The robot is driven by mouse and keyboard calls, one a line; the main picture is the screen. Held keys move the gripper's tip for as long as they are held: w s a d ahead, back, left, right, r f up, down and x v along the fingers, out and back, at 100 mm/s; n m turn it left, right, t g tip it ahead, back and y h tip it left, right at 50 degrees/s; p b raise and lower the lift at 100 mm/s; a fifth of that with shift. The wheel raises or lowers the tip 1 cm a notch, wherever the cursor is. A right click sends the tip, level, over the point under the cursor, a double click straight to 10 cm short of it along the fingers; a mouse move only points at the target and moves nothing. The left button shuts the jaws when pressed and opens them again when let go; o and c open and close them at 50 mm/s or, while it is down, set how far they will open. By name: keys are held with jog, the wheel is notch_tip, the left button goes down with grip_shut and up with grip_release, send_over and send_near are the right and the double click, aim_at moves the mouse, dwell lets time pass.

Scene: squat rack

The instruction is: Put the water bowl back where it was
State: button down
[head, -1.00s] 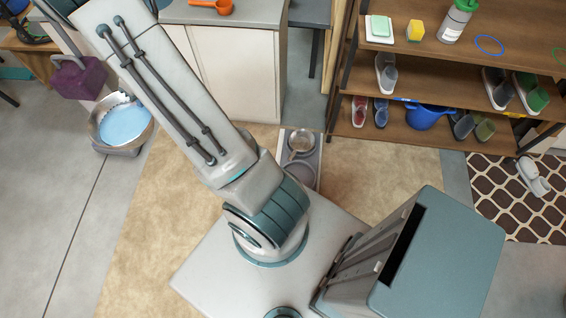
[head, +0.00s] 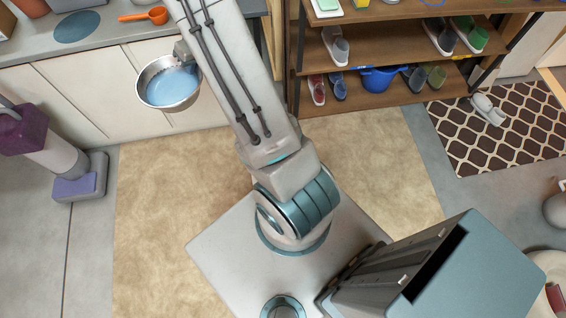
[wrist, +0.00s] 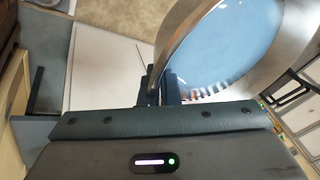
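The water bowl (head: 172,84) is a silver metal bowl with light blue water in it. My gripper (head: 183,50) is shut on its rim in the head view and holds it up in front of the white counter cabinets, looking roughly level. In the wrist view, my gripper's dark fingers (wrist: 159,88) pinch the rim, and the bowl (wrist: 185,38) fills the upper right. The feeding stand with a smaller metal bowl, seen earlier on the rug, does not show now; my arm covers part of that area.
The grey counter (head: 108,34) carries a flat blue circle (head: 76,27) and an orange scoop (head: 145,15). A wooden shoe shelf (head: 385,53) with a blue bucket (head: 382,79) stands to the right. A purple and grey vacuum (head: 60,160) stands at left. The beige rug (head: 165,200) has clear room.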

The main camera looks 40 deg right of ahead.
jog(key=s+a+f+m+h+b, duration=0.15)
jog(key=f+m+b, duration=0.45)
jog(key=f+b, duration=1)
jog(key=a+f+m+h+b, duration=0.4)
jog(key=f+b, duration=0.7)
jog(key=f, duration=0.8)
jog(key=s+a+f+m+h+b, duration=0.1)
jog(key=f+m+b, duration=0.6)
jog(key=f+b, duration=0.9)
jog(key=s+d+f+m+g+p, duration=0.1)
jog(key=s+d+f+m+g, duration=0.2)
jog(key=s+d+f+m, duration=0.5)
jog(key=s+d+f+m+g+p, duration=0.1)
jog(key=s+f+m+g, duration=0.2)
jog(key=s+f+m, duration=0.65)
jog(key=shift+m+h, duration=0.45)
jog(key=shift+m, duration=0.4)
jog(key=w+d+f+b, duration=0.2)
jog(key=w+d+f, duration=0.2)
jog(key=d, duration=0.1)
jog(key=w+d+f+b, duration=0.3)
jog(key=w+d+f, duration=0.1)
jog(key=w+f, duration=0.1)
jog(key=shift+d+f, duration=0.2)
jog(key=shift+d, duration=0.2)
jog(key=shift+f+b, duration=1.3)
jog(key=shift+f, duration=0.7)
jog(key=shift+r, duration=0.1)
